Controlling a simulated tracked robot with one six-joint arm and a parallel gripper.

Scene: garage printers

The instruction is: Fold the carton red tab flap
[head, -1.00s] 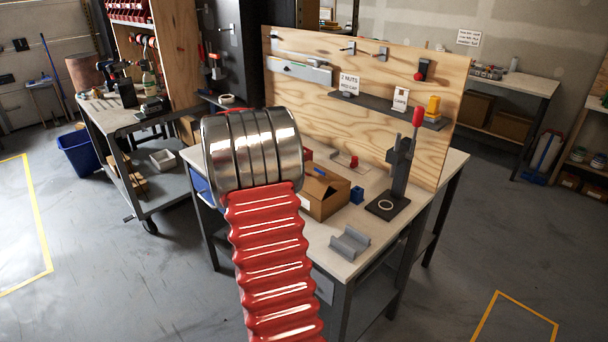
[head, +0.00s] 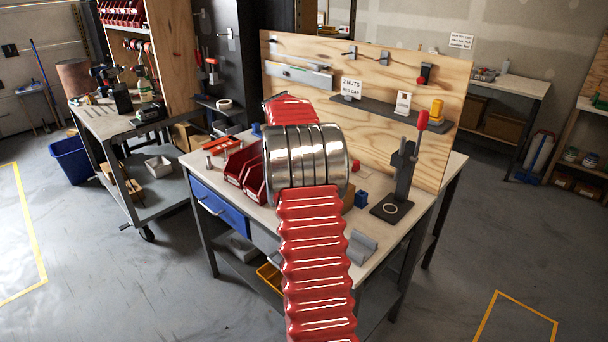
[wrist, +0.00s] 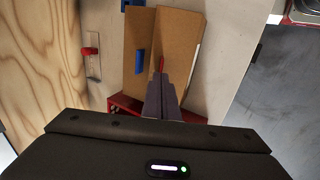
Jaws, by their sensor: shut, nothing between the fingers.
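The brown carton (wrist: 180,32) lies below my gripper in the wrist view, on the pale bench top. A crease or edge runs down its middle, and a small red tab (wrist: 162,64) shows just beyond my fingertips. My gripper (wrist: 165,80) is shut and empty, pointing at the carton near this tab; I cannot tell whether it touches. In the head view my arm hides nearly all of the carton, leaving a brown sliver (head: 348,196) to its right, and my gripper is hidden too.
Red bins (head: 240,168) stand on the bench left of my arm. A blue block (head: 361,199), a grey cradle (head: 362,246) and a dark stand with a red-topped post (head: 403,170) are to the right. A plywood board (head: 385,110) rises behind. A blue clip (wrist: 140,62) shows by the carton.

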